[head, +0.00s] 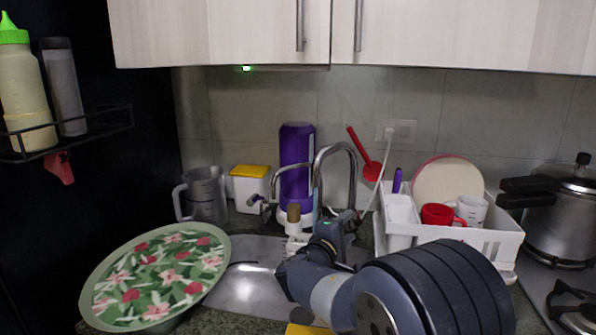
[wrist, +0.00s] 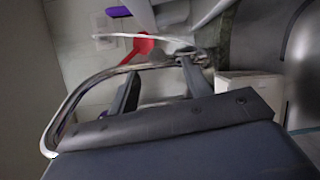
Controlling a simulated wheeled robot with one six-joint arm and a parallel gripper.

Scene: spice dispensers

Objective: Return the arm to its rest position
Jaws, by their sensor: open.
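My arm (head: 420,295) reaches from the lower right of the head view toward the sink, with its wrist in front of the faucet (head: 318,185). In the wrist view my gripper (wrist: 160,80) is open, its two dark fingers apart. I see nothing held between them. The curved chrome faucet pipe passes close by the fingers in the wrist view; I cannot tell whether they touch. In the head view my arm hides part of the sink and counter.
A metal sink (head: 240,280) lies below the faucet. A floral tray (head: 130,283) is at left, a white dish rack (head: 480,240) at right, and a pressure cooker (head: 565,225) beyond it. A purple bottle (head: 297,170) stands behind. Cabinets (head: 220,35) overhang the counter.

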